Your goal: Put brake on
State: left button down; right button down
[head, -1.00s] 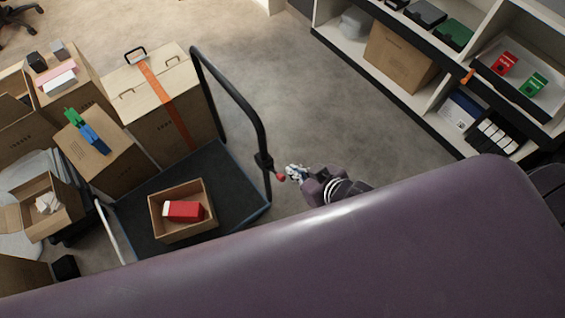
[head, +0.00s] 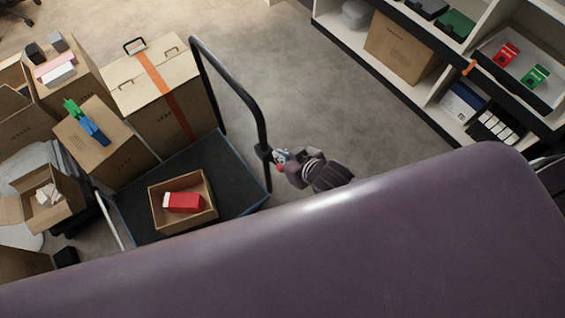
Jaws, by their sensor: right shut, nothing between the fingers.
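A flat cart (head: 228,199) with a dark deck and a black tubular handle (head: 229,80) stands left of centre. A small red knob (head: 280,168), likely the brake lever's end, sits low beside the handle's near post. My right gripper (head: 279,156) is shut and empty at that post, right by the red knob. I cannot tell whether it touches the knob, as the fingers partly cover it. My left gripper is not in view.
An open carton (head: 160,218) with a red box (head: 183,202) rests on the cart. Several cartons (head: 105,150) crowd the left. A shelf unit (head: 408,88) stands at upper right. The floor (head: 300,80) between cart and shelf is clear.

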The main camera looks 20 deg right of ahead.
aim_at(276, 164)
jog(key=f, duration=0.3)
jog(key=shift+s+d+f, duration=0.1)
jog(key=shift+s+f, duration=0.1)
jog(key=shift+s+d+f, duration=0.1)
jog(key=shift+s+f, duration=0.2)
jog(key=shift+f, duration=0.2)
jog(key=shift+f, duration=0.1)
